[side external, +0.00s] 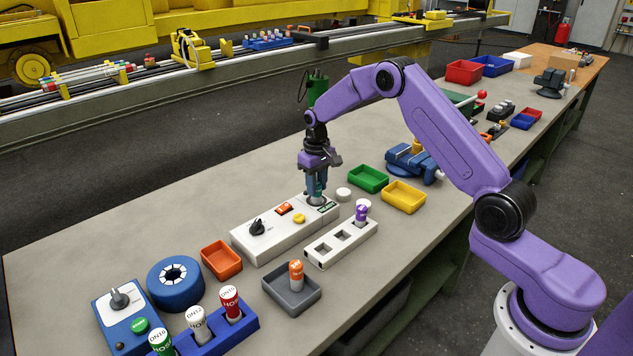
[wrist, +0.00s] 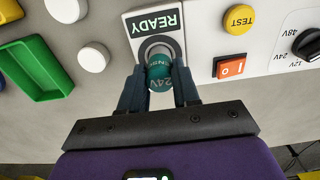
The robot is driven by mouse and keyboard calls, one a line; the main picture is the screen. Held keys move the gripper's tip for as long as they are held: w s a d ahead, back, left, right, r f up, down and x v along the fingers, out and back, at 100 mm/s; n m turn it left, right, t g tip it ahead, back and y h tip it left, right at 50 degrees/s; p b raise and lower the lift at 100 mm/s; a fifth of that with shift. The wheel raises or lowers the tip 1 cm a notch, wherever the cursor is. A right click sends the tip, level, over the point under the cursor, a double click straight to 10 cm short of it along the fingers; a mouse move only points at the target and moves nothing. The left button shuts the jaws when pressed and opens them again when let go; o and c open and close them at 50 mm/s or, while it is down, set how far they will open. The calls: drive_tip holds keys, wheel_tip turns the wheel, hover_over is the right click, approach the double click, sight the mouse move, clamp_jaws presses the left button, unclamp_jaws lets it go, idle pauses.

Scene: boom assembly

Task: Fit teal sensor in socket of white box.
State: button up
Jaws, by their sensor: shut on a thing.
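The white box (side external: 270,238) stands on the bench with a black knob, an orange switch and a yellow button. My gripper (side external: 317,192) points down over its far right end. In the wrist view my gripper (wrist: 160,95) is shut on the teal sensor (wrist: 160,74), which is marked 24V. The sensor's far end is at the grey ring of the socket (wrist: 154,43) and hides most of the opening. I cannot tell how deep it sits.
A white socket block (side external: 330,252) with a purple sensor (side external: 361,212) stands close in front. A grey tray (side external: 273,290) holds an orange-topped sensor. Green (side external: 368,179) and yellow (side external: 404,197) trays and a white round cap (side external: 343,194) lie to the right. An orange tray (side external: 221,260) stands left.

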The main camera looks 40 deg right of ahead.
drive_tip(key=shift+f, duration=0.45)
drive_tip(key=o, duration=1.1)
drive_tip(key=shift+r, duration=3.55)
